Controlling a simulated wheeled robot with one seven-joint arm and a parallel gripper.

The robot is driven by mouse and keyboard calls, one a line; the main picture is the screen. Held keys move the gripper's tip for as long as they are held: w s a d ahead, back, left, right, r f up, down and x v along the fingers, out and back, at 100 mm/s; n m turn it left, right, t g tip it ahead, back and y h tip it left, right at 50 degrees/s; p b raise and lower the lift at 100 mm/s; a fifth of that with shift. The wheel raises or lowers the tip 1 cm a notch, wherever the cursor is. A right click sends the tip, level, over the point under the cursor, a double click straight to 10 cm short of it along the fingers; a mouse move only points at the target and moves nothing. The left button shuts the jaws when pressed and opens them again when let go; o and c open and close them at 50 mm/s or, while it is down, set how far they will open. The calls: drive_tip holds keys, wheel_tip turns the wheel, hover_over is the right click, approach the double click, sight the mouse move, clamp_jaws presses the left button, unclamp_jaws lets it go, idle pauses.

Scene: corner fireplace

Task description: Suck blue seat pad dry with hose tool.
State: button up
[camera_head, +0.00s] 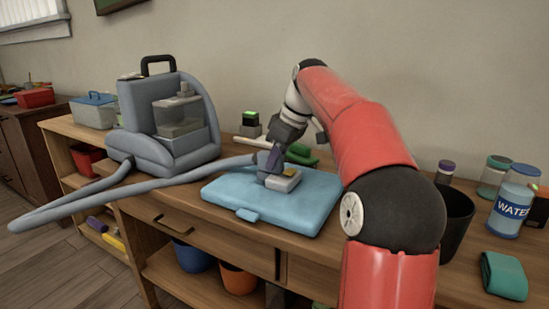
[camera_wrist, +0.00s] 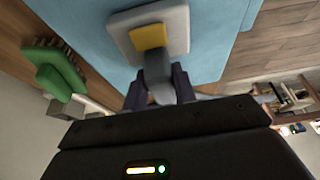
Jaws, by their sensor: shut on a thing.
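The blue seat pad (camera_head: 300,209) lies flat on the wooden workbench, and its blue surface fills the top of the wrist view (camera_wrist: 215,40). My gripper (camera_head: 272,160) is above the pad's back left part, shut on the hose tool (camera_head: 283,180). The tool has a wide grey head with a yellow patch; the head (camera_wrist: 172,20) is down at the pad, though I cannot tell how firmly it touches. A grey hose (camera_head: 130,188) runs from the tool to the left, loops out past the bench and back to the grey extractor machine (camera_head: 168,115) with its clear tank.
A green brush (camera_wrist: 50,70) lies behind the pad. On the right of the bench (camera_head: 245,232) stand a black cup (camera_head: 455,218), a water bottle (camera_head: 510,212), jars and a folded teal cloth (camera_head: 503,275). The hose loop hangs over the front left edge.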

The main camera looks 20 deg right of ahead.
sight(290, 170)
drive_tip(key=shift+s+d+b, duration=0.4)
drive_tip(key=shift+s+d, duration=0.65)
drive_tip(key=shift+s, duration=0.25)
drive_tip(key=shift+s+d, duration=0.1)
drive_tip(key=shift+s, duration=0.05)
drive_tip(key=shift+b, duration=0.3)
